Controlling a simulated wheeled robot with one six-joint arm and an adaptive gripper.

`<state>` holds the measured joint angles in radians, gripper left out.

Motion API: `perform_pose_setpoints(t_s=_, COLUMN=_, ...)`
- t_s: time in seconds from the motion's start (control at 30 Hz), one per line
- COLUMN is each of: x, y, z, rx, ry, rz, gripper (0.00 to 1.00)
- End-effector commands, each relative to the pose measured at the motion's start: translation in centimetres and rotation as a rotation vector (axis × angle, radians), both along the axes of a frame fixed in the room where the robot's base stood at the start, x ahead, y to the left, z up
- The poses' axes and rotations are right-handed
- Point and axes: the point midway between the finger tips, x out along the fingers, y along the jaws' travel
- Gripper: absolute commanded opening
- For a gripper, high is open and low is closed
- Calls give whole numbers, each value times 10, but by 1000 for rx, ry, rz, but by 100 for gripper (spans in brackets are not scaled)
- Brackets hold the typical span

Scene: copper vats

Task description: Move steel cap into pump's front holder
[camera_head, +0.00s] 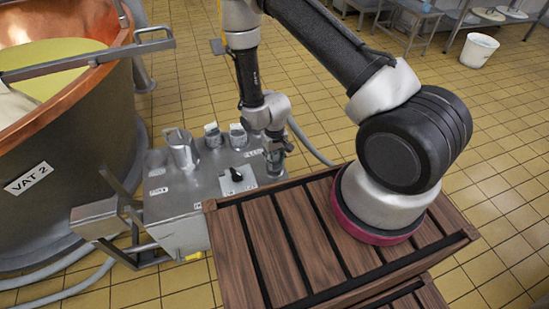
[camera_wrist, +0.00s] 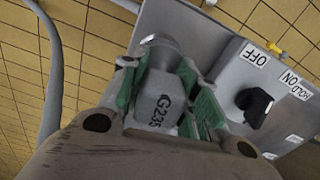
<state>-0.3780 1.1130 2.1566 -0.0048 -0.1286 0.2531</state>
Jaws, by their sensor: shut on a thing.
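The pump (camera_head: 180,208) is a grey metal box with small white labels on its top, standing beside the vat. My gripper (camera_head: 274,160) points down at the right end of the pump's top. In the wrist view my gripper (camera_wrist: 166,88) is shut on the steel cap (camera_wrist: 158,98), a grey piece marked "G235", held between green-lined fingers. In the head view the cap is mostly hidden by the gripper, and I cannot tell whether it touches the pump. I cannot make out which spot is the front holder.
A black rotary switch (camera_wrist: 254,104) with OFF and ON labels is close to the gripper. A steel cup-shaped part (camera_head: 182,150) and two small fittings stand on the pump's left and back. A copper vat (camera_head: 70,150) is at left; my wooden-slatted base is in front.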

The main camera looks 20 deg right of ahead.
Motion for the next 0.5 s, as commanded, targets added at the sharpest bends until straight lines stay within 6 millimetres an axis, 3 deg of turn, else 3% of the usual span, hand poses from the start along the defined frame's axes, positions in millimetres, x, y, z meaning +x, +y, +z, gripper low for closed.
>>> perform_pose_setpoints(t_s=0.07, x=0, y=0, z=0, rx=0, ry=0, rz=0, gripper=2)
perform_pose_setpoints(t_s=0.1, x=0, y=0, z=0, rx=0, ry=0, rz=0, gripper=36)
perform_pose_setpoints(t_s=0.2, x=0, y=0, z=0, rx=0, ry=0, rz=0, gripper=54)
perform_pose_setpoints(t_s=0.5, x=0, y=0, z=0, rx=0, ry=0, rz=0, gripper=56)
